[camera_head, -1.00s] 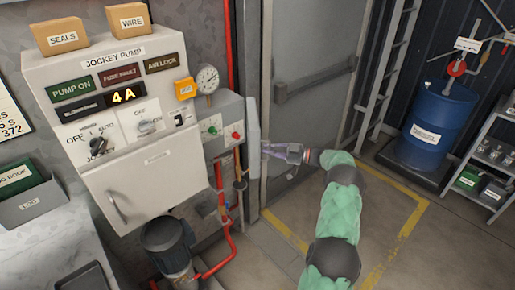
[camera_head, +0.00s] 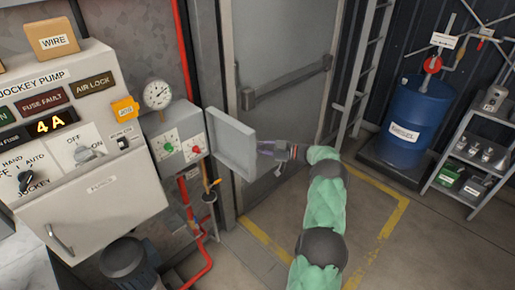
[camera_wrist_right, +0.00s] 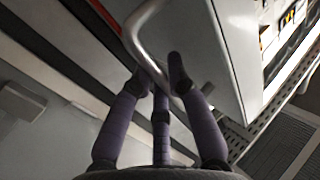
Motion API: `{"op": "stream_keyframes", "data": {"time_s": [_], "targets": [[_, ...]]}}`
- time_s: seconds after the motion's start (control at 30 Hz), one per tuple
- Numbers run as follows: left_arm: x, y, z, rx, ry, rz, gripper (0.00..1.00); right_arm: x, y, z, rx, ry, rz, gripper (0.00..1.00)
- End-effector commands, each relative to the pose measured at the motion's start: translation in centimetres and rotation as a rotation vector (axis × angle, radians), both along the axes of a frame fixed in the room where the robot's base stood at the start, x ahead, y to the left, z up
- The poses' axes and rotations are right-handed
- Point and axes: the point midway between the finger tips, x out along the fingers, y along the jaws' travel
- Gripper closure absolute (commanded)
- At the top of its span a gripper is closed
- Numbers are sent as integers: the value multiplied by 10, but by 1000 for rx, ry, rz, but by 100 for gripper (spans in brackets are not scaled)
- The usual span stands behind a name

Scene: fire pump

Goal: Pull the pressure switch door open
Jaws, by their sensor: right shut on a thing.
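The pressure switch box (camera_head: 180,132) is small and grey, with a green and a red button, on the wall right of the jockey pump panel. Its grey door (camera_head: 234,145) stands swung out to the box's right, inner face towards the head camera. My right gripper (camera_head: 266,148) is at the door's far side, its fingertips partly hidden by the door. In the right wrist view, the purple fingers (camera_wrist_right: 165,85) are closed around the curved metal handle (camera_wrist_right: 140,35) on the door's outer face (camera_wrist_right: 205,50). My left gripper is not in view.
The jockey pump panel (camera_head: 85,165) and a pressure gauge (camera_head: 158,95) are at left. Red pipes (camera_head: 190,240) run below the box. A grey wall door with a push bar (camera_head: 290,88) is behind my arm. A blue drum (camera_head: 418,118) and shelf (camera_head: 478,160) stand at right. Floor between is clear.

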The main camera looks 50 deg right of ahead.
Motion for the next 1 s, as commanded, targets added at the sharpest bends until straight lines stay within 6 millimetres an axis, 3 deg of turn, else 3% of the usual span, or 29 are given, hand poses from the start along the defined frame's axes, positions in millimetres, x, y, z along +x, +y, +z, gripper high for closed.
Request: {"op": "stream_keyframes", "data": {"time_s": [0.47,0.5,0.57,0.6,1.0], "targets": [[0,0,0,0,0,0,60,1,0,1,0,-1,0,100],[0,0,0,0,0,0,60,1,0,1,0,-1,0,78],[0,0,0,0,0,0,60,1,0,1,0,-1,0,61],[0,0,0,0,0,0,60,1,0,1,0,-1,0,58],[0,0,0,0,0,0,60,-3,-3,0,0,0,-1,58]]}}
